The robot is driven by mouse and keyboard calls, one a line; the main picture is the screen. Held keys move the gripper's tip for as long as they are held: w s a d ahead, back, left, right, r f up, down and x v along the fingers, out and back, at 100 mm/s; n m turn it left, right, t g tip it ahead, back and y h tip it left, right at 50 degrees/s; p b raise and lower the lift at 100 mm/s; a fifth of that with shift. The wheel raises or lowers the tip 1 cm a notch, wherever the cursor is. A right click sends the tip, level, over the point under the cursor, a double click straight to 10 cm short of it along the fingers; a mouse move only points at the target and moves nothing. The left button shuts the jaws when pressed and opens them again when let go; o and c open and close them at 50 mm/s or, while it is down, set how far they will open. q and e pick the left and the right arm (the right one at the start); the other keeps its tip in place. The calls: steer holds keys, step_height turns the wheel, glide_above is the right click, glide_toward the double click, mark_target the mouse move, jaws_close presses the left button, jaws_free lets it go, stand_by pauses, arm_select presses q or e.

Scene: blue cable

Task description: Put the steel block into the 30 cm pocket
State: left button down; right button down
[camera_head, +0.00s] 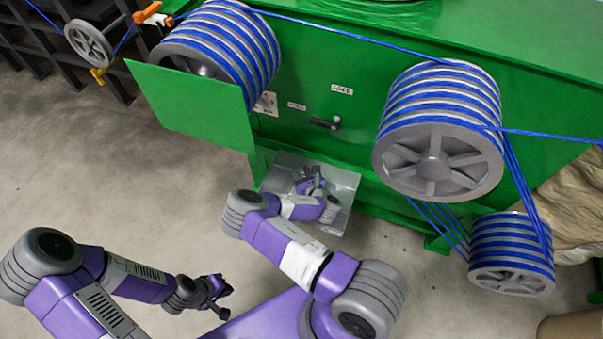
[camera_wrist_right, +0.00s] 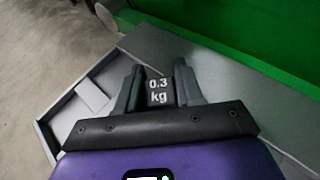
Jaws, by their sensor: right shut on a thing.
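A dark grey block marked "0.3 kg" (camera_wrist_right: 159,91) sits between the two fingers of my right gripper (camera_wrist_right: 158,86), which is shut on it. In the head view my right gripper (camera_head: 314,183) is over the grey metal tray (camera_head: 345,188) at the foot of the green machine; the block is too small to make out there. The tray also shows in the wrist view (camera_wrist_right: 62,122), with a low wall and a lighter flat piece (camera_wrist_right: 92,96) on its left side. I cannot tell which part is the 30 cm pocket. My left gripper (camera_head: 224,296) is open and empty above the floor.
The green machine (camera_head: 320,105) carries large grey drums wound with blue cable, one (camera_head: 437,130) right of the tray and one (camera_head: 508,255) lower right. A green panel (camera_head: 190,108) juts out at left. A black handle (camera_head: 325,124) sticks out above the tray.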

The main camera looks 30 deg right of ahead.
steer(key=c, duration=0.7)
jaws_free()
steer(key=shift+r+p, duration=0.45)
steer(key=p+v, duration=0.3)
steer(key=v, duration=0.9)
steer(key=shift+r+p, duration=0.15)
steer(key=shift+p, duration=0.15)
